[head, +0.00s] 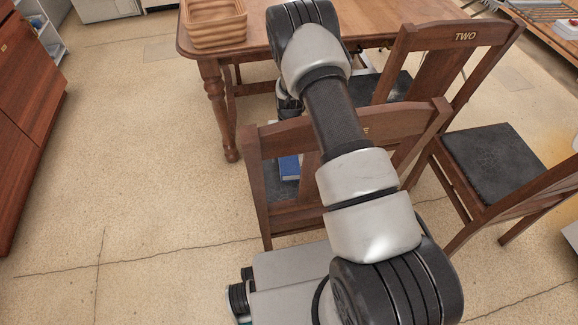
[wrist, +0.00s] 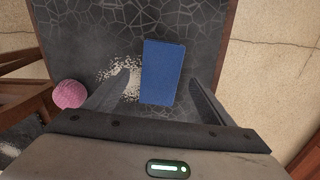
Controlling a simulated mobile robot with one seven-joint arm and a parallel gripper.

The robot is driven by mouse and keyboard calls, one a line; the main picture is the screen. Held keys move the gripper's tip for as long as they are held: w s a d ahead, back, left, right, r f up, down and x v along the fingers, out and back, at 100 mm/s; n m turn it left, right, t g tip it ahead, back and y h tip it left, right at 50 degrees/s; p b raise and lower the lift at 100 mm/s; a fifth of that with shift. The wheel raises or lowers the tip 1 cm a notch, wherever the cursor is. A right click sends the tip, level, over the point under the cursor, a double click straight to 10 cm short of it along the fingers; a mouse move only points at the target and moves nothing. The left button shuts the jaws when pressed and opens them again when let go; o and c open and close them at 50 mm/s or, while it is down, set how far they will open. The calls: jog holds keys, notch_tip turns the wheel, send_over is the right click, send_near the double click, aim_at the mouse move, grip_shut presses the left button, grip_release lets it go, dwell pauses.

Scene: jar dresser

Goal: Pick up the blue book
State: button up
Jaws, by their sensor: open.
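The blue book (wrist: 163,72) lies flat on the dark patterned seat (wrist: 85,40) of a wooden chair in the wrist view. In the head view part of the book (head: 289,168) shows through the chair's back, beside my arm. My gripper (wrist: 150,95) is open above the seat, its fingers on either side of the book's lower end. Nothing is held between the fingers. In the head view the fingers are hidden behind the arm and chair.
A pink ball (wrist: 69,94) sits left of my gripper, near a pale speckled patch (wrist: 122,78) on the seat. The chair's back (head: 270,150) stands close to my arm. A wooden table (head: 370,18) bears a basket (head: 215,25). Another chair (head: 490,160) stands right. Floor at left is clear.

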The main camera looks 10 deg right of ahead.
aim_at(289, 161)
jog(key=shift+w+f+b, duration=0.2)
jog(key=shift+f+b, duration=0.25)
jog(key=shift+f, duration=0.95)
jog(key=shift+w+f+b, duration=0.15)
jog(key=shift+f+b, duration=0.25)
jog(key=shift+f, duration=0.95)
jog(key=shift+c, duration=0.6)
jog(key=shift+r, duration=0.1)
jog(key=c, duration=1.3)
